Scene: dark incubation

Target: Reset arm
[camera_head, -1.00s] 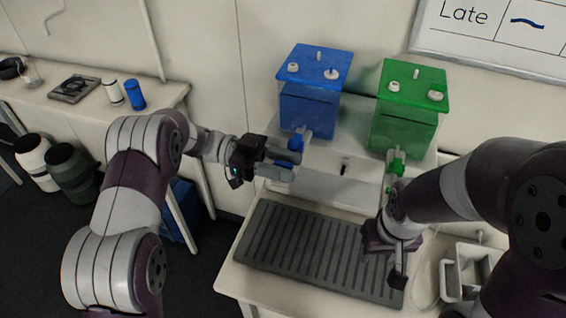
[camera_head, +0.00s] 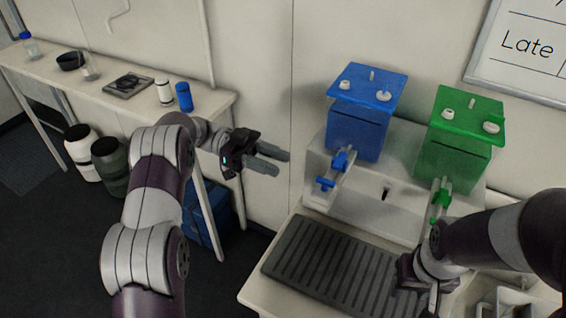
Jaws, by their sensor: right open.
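My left gripper (camera_head: 279,161) is in the air left of the blue dispenser (camera_head: 362,130), its two grey fingers apart with nothing between them. It is clear of the blue tap (camera_head: 333,170). My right gripper (camera_head: 420,290) is low at the right edge of the grey ribbed tray (camera_head: 325,268), pointing down. It is open, below the green tap (camera_head: 441,197) of the green dispenser (camera_head: 455,150). My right forearm hides part of the area behind it.
The dispensers stand on a white raised stand at the wall. A side table at left holds a white bottle (camera_head: 164,92), a blue bottle (camera_head: 184,97), a dark plate (camera_head: 128,85) and a bowl (camera_head: 70,61). A white container (camera_head: 497,310) is at lower right.

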